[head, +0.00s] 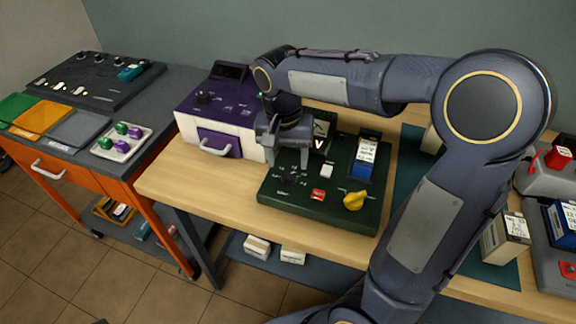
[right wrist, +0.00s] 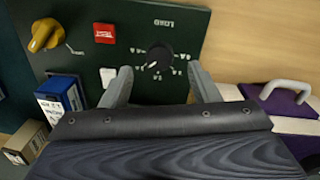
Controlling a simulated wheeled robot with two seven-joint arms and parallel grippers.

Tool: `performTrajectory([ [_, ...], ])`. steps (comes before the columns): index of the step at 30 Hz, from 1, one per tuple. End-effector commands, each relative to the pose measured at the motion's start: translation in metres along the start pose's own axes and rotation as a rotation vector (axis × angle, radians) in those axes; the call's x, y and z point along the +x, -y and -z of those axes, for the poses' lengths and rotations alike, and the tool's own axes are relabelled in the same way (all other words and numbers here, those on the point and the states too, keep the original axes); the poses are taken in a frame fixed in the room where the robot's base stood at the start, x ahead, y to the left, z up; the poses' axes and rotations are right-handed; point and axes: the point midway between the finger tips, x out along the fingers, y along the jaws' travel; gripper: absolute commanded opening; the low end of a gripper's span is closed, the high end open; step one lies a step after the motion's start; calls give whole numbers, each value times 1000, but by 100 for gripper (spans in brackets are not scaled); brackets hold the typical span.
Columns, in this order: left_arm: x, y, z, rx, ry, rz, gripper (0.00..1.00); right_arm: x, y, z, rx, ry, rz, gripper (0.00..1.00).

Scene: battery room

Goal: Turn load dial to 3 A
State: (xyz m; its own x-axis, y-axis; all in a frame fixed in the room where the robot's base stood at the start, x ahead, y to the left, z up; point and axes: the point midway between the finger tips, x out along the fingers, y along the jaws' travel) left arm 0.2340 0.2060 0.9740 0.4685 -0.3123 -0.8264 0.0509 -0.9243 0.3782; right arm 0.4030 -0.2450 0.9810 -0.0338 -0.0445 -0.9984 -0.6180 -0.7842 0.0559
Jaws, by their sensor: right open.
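The load dial (right wrist: 160,56) is a round black knob on the dark green tester panel (head: 335,200), ringed by small white labels. In the right wrist view its white pointer mark points toward the lower left; the label there is too small to read. In the head view the dial (head: 290,178) sits at the panel's left, just below my right gripper (head: 287,160). My right gripper (right wrist: 159,69) is open and empty, its fingertips on either side of the dial in the picture; I cannot tell whether they touch it. My left gripper is not in view.
The panel also carries a yellow knob (head: 354,201), a red switch (head: 318,195), a white button (head: 327,171), a blue battery (head: 365,160) and a meter (head: 322,130). A purple-and-white box (head: 222,112) with a handle stands close left. Bare wood (head: 190,180) lies left of the panel.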

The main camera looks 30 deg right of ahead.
Motion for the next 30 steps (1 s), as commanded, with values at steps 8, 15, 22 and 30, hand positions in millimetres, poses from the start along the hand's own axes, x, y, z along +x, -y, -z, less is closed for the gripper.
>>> performTrajectory([
  [8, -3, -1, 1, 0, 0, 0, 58, -31, 0, 0, 0, -1, 0, 55],
  [15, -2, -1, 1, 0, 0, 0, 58, -32, 0, 0, 0, 0, -1, 55],
  [22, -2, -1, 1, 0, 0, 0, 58, -32, 0, 0, 0, 0, -1, 55],
  [30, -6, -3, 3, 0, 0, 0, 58, -38, -28, -28, -99, -7, 129, 55],
])
